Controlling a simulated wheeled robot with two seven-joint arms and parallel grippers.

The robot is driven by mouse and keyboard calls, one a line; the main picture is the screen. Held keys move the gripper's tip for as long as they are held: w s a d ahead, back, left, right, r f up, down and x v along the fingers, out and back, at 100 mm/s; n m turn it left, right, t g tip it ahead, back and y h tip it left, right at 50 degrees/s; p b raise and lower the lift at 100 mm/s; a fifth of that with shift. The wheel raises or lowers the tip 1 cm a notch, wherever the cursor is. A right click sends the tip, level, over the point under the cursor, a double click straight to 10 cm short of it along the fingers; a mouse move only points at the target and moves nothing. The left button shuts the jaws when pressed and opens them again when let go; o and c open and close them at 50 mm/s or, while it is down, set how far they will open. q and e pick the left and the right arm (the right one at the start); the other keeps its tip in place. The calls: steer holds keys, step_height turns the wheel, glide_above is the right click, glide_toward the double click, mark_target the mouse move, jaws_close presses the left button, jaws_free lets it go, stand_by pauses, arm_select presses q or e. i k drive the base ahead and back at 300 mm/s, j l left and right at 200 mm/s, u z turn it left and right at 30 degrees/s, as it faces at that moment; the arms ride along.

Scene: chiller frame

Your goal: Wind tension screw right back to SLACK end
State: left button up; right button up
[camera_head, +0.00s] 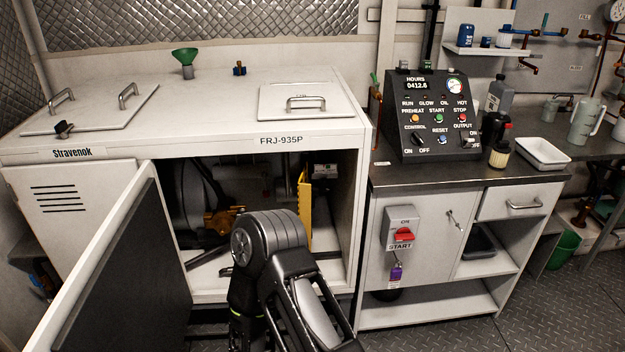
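The white machine enclosure (220,152), labelled Stravenok and FRJ-935P, stands at left with its front door (110,275) swung open. Inside the dark bay I see a large round dark part (192,195), an orange-brown part (222,220) and an upright yellow plate (305,212). I cannot pick out the tension screw or any SLACK marking; the bay is dim and partly covered. One of my arms rises from the bottom centre, its black and grey joint in front of the opening. I make out no gripper fingers, and no second arm shows.
The control panel (432,112) stands on a dark-topped bench at right, with a bottle (500,150) and a white tray (543,154). A red switch (404,236) is on the cabinet front below. The open door bounds the bay's left side. Floor is clear at lower right.

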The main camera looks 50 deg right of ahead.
mark_target(324, 186)
steer(key=k+l, duration=0.1)
steer(key=l, duration=0.35)
steer(key=l+u, duration=0.1)
steer(key=l, duration=0.4)
steer(key=k+l, duration=0.15)
steer(key=l, duration=0.3)
steer(key=k+l+u, duration=0.1)
steer(key=l, duration=0.4)
steer(key=k+l, duration=0.1)
steer(key=l, duration=0.35)
steer(key=k+l, duration=0.15)
steer(key=l, duration=0.3)
steer(key=k+l+u, duration=0.1)
steer(key=l, duration=0.35)
